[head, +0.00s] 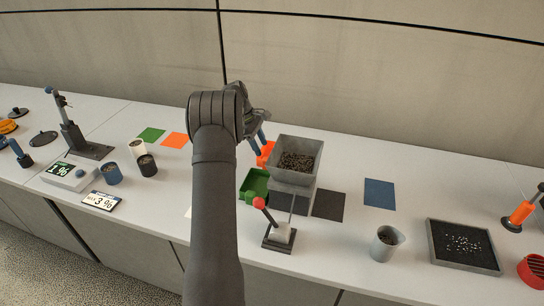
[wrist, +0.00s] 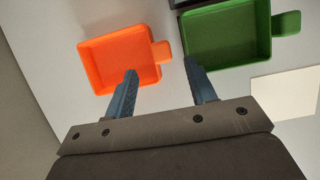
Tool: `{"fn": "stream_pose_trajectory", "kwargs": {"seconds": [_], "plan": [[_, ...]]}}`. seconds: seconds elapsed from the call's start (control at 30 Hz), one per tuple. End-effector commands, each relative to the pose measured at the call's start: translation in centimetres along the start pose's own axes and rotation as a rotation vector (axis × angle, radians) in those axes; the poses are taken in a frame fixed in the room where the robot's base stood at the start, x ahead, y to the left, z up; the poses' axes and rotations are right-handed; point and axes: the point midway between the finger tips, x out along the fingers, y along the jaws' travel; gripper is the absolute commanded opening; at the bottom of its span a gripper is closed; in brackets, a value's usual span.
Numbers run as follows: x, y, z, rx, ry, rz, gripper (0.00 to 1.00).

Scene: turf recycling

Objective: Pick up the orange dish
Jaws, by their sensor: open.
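The orange dish (wrist: 118,60) is a shallow square tray with a small tab handle on its right side in the wrist view. In the head view the orange dish (head: 265,153) is mostly hidden behind my gripper and the grey hopper box. My gripper (head: 262,141) is open and empty above the table, close to the dish. In the wrist view my gripper (wrist: 161,68) has its left fingertip by the dish's lower right edge and its right fingertip by the green dish (wrist: 227,37). The dish's tab lies between and beyond the fingertips.
The green dish (head: 254,184) sits beside the grey hopper box (head: 297,145), which holds dark granules. A red-knobbed lever (head: 259,203) stands in front. A grey cup (head: 386,243) and tray (head: 463,265) are right.

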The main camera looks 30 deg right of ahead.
Motion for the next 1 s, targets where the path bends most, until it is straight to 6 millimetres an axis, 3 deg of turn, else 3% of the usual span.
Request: {"fn": "stream_pose_trajectory", "kwargs": {"seconds": [0.23, 0.5, 0.77, 1.0], "plan": [[1.4, -0.1, 0.0, 0.000, 0.000, -0.001, 0.51], [5.3, -0.2, -0.1, 0.001, 0.000, 0.000, 0.51], [5.7, -0.1, -0.1, 0.002, 0.000, 0.002, 0.51], [5.7, -0.1, -0.1, 0.002, 0.000, 0.002, 0.04]]}}
